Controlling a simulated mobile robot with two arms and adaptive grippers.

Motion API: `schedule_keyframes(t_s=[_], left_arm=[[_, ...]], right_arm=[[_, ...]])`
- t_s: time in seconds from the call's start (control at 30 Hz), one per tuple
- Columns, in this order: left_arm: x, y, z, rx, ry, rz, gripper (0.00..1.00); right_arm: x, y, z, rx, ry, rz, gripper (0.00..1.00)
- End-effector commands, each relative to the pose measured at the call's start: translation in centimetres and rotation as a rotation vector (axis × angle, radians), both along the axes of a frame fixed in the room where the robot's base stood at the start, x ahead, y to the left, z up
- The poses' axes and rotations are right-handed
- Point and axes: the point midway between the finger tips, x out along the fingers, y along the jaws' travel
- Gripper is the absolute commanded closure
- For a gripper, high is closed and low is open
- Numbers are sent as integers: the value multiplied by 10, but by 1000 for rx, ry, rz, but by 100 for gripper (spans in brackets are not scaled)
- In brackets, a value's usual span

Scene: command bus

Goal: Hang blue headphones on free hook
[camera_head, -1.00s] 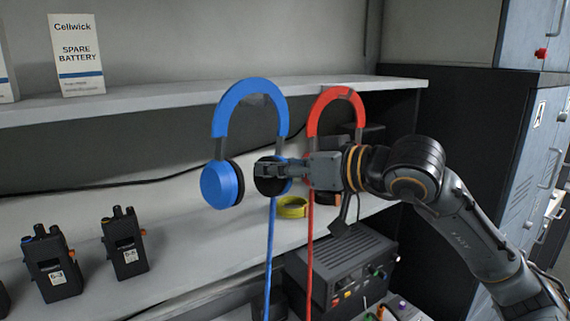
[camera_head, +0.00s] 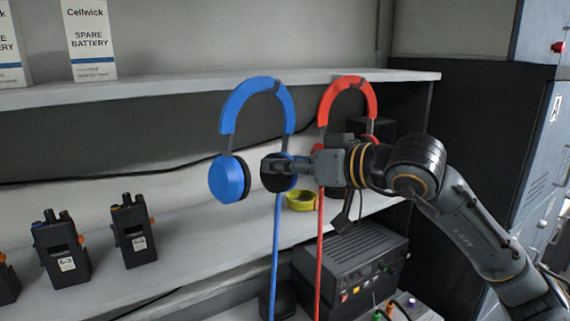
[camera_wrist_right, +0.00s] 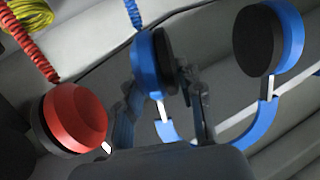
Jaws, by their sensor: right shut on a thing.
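The blue headphones (camera_head: 240,105) are upright in front of the upper shelf's front edge, band at the top. My right gripper (camera_head: 273,166) is shut on their right ear cup, and their left cup (camera_head: 229,178) is free. In the right wrist view, the gripper fingers (camera_wrist_right: 163,105) straddle the gripped blue cup (camera_wrist_right: 146,68). The red headphones (camera_head: 349,85) hang at the shelf edge just to the right, partly behind my right gripper. I cannot make out a free hook or whether the blue band touches one. My left gripper is not in view.
The upper shelf (camera_head: 170,88) holds spare battery boxes (camera_head: 90,40). Several radios (camera_head: 132,232) stand on the lower shelf, left of the headphones. A yellow coil (camera_head: 300,200) and a dark device (camera_head: 350,262) are below. Blue (camera_head: 275,250) and red cables hang down.

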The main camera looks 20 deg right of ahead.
Motion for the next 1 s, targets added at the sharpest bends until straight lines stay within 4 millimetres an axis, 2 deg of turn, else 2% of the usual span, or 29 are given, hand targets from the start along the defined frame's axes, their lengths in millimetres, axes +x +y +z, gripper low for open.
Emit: schedule_keyframes(t_s=[0.2,0.23,0.3,0.37,0.73,1.0], left_arm=[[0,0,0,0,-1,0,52],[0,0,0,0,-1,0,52],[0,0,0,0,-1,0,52],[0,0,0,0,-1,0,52],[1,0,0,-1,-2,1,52],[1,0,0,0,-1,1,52]], right_arm=[[0,0,-2,-2,4,1,76],[0,0,-2,-2,5,1,61],[0,0,-2,-2,5,1,47],[0,0,-2,-2,4,1,37],[-3,-2,-1,-3,3,0,37],[-36,-20,7,-5,4,-5,37]])
